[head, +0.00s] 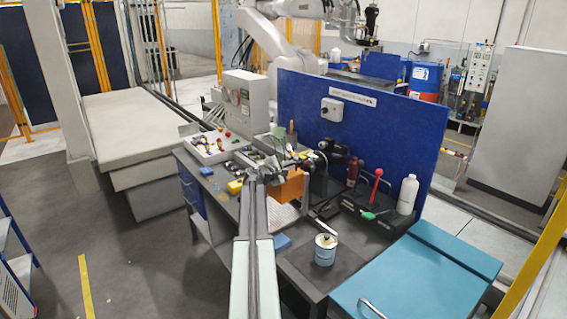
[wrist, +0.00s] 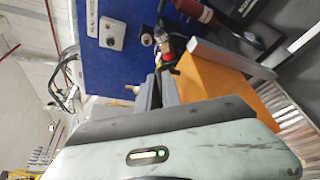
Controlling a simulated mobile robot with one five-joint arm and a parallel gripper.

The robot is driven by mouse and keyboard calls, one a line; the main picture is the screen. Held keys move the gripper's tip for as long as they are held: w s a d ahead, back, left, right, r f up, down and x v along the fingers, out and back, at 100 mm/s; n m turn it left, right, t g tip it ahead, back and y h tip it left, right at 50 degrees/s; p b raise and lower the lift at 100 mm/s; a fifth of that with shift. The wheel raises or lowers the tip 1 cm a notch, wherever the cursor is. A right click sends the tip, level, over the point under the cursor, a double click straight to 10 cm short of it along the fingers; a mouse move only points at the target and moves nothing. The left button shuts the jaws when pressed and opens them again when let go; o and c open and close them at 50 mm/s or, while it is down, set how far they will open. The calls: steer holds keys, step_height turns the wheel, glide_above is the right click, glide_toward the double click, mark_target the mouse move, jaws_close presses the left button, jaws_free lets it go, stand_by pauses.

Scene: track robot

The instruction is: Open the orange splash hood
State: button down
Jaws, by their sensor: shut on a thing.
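The orange splash hood (head: 291,186) is on the workbench, in front of the blue back panel. In the head view my arm reaches up to its left side, and my gripper (head: 264,170) is at its upper left edge. In the wrist view the hood (wrist: 212,84) is a bright orange panel just right of the grey fingers of my gripper (wrist: 160,88). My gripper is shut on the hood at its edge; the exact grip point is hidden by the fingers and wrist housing.
A dark machine (head: 318,172) stands right of the hood. A tin can (head: 325,250), a white bottle (head: 408,194) and a red-knobbed lever (head: 375,185) are on the bench. A tray of small parts (head: 212,148) lies left. The blue panel (head: 350,125) closes off the back.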

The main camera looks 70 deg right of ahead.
steer(key=s+a, duration=0.6)
steer(key=s, duration=0.3)
steer(key=shift+s, duration=0.15)
steer(key=c, duration=1.5)
jaws_free()
steer(key=shift+a, duration=0.1)
steer(key=p+v, duration=0.1)
steer(key=v, duration=0.6)
steer(key=shift+a+r+p, duration=0.1)
steer(key=shift+a+p, duration=0.2)
